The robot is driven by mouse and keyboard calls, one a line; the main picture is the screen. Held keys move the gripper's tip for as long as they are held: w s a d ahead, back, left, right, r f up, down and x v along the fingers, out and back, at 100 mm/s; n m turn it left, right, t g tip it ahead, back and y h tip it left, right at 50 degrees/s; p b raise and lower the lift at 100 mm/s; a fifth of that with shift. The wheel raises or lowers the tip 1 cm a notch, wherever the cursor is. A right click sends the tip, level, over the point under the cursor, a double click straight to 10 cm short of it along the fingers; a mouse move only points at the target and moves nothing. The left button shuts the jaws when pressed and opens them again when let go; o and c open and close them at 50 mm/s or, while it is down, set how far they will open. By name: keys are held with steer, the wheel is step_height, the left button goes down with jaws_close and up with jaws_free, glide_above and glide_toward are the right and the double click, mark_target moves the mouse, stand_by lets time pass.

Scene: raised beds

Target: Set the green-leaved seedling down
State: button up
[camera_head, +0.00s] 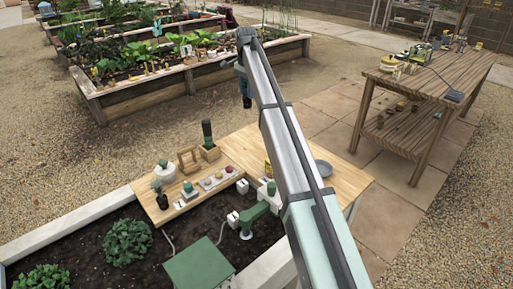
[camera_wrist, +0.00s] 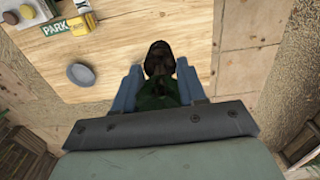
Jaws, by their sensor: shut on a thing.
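My gripper (camera_wrist: 159,76) is shut on the seedling (camera_wrist: 160,96), with one blue finger on each side. The seedling shows green leaves and a dark, brownish end; the grip hides part of it. In the wrist view it hangs over the edge region of the light wooden tabletop (camera_wrist: 130,30). In the head view my gripper (camera_head: 243,88) is raised, with a small dark shape below it, and the tabletop (camera_head: 258,148) lies nearer the camera. I cannot tell the seedling's exact height or tilt.
A grey dish (camera_wrist: 81,75) and a PARK packet (camera_wrist: 53,28) lie on the tabletop. The tabletop's middle is largely clear.

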steer(key=shift+w+d+f, duration=0.3)
steer(key=shift+d+f, duration=0.3)
steer(key=shift+f, duration=2.9)
steer(key=shift+w+d+f, duration=0.25)
steer(key=shift+d+f, duration=0.35)
steer(key=shift+f, duration=2.9)
steer(key=shift+w+d+f, duration=0.3)
steer(key=shift+d+f, duration=0.3)
steer(key=shift+f, duration=2.9)
steer(key=shift+f, duration=0.1)
steer(key=o, duration=0.8)
step_height(320, 180, up, 12)
steer(key=shift+r, duration=0.1)
